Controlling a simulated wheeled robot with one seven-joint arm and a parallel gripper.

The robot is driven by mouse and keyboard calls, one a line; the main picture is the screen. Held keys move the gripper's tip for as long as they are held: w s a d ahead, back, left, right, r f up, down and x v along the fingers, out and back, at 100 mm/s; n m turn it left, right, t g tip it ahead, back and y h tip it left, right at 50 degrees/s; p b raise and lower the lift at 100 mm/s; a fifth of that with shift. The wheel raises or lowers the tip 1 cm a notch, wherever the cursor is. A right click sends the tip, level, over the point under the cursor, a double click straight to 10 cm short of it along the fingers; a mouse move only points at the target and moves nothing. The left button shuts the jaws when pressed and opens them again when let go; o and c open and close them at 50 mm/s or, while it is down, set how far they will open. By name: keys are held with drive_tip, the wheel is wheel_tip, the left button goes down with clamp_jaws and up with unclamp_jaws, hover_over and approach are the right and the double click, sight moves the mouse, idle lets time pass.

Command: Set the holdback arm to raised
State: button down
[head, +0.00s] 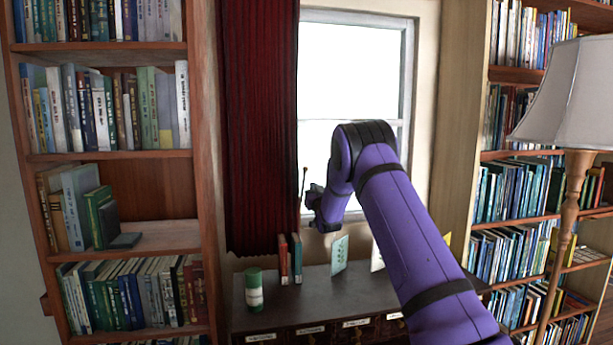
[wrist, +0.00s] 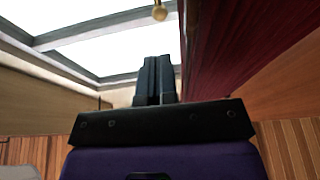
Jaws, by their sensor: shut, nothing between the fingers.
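A thin dark rod with a small knob at its top, which looks like the holdback arm (head: 304,181), stands near upright at the right edge of the dark red curtain (head: 260,120), in front of the window. In the wrist view a small brass ball (wrist: 160,13), seemingly its knob, shows at the top, beyond my fingertips and apart from them. My gripper (wrist: 153,78) is shut and empty, with its fingers together. In the head view my gripper (head: 313,201) is small and dark, close beside the rod's lower part; I cannot tell whether they touch. The rod's mounting is hidden.
A dark cabinet (head: 330,300) stands below the window, with a green canister (head: 254,290), a few upright books (head: 291,259) and cards on top. Bookcases flank the window on the left (head: 165,236) and right. A floor lamp (head: 570,95) stands at right.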

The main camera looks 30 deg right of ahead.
sight(307, 169)
drive_tip(key=x, duration=1)
drive_tip(key=shift+w+r, duration=0.1)
drive_tip(key=shift+w, duration=0.1)
drive_tip(key=shift+w+d+r+g+y, duration=0.2)
drive_tip(key=shift+w+r+g+y, duration=0.2)
drive_tip(key=shift+w+r+g, duration=0.35)
drive_tip(key=shift+w+d+r+g, duration=0.15)
drive_tip(key=shift+w+g, duration=0.15)
drive_tip(key=shift+g, duration=0.45)
